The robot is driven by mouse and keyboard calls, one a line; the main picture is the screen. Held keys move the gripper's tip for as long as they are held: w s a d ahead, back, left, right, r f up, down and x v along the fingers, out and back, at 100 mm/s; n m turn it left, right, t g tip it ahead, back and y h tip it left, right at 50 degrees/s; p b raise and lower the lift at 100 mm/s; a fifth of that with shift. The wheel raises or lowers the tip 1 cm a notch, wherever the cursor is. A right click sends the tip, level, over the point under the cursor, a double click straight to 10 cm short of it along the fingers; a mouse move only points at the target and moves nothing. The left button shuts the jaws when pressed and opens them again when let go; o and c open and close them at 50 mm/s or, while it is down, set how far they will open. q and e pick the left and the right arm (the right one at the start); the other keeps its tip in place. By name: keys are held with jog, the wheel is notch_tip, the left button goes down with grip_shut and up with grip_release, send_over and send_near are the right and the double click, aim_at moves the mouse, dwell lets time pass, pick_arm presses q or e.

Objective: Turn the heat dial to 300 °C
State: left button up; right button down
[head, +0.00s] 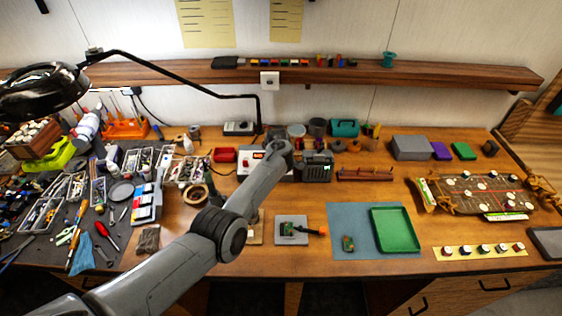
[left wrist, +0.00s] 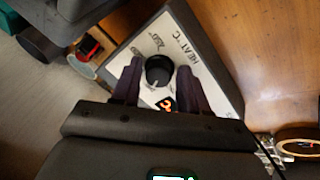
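The heat dial (left wrist: 158,70) is a round black knob on a pale panel marked "HEAT °C" in the left wrist view. An orange lit display (left wrist: 167,104) beside the dial is partly hidden, and I cannot read its full number. My left gripper (left wrist: 159,68) is open, with one dark finger on each side of the dial and a small gap showing at each side. In the head view, the pale heat unit (head: 244,157) with a red display stands on the bench, partly behind my left arm, which hides the dial and the gripper. My right gripper is in neither view.
A dark grey device (head: 315,167) stands just right of the heat unit. A red box (head: 224,155) and a roll of tape (head: 195,194) are to its left. A small board (head: 292,230) lies in front. A green tray (head: 394,230) is on a blue mat at right.

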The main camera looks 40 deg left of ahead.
pick_arm(q)
jog(key=shift+s+r, duration=0.15)
jog(key=shift+r, duration=0.25)
jog(key=p+v, duration=0.1)
jog(key=v, duration=0.9)
jog(key=shift+p, duration=0.3)
jog(key=shift+d, duration=0.1)
jog(key=shift+f, duration=0.1)
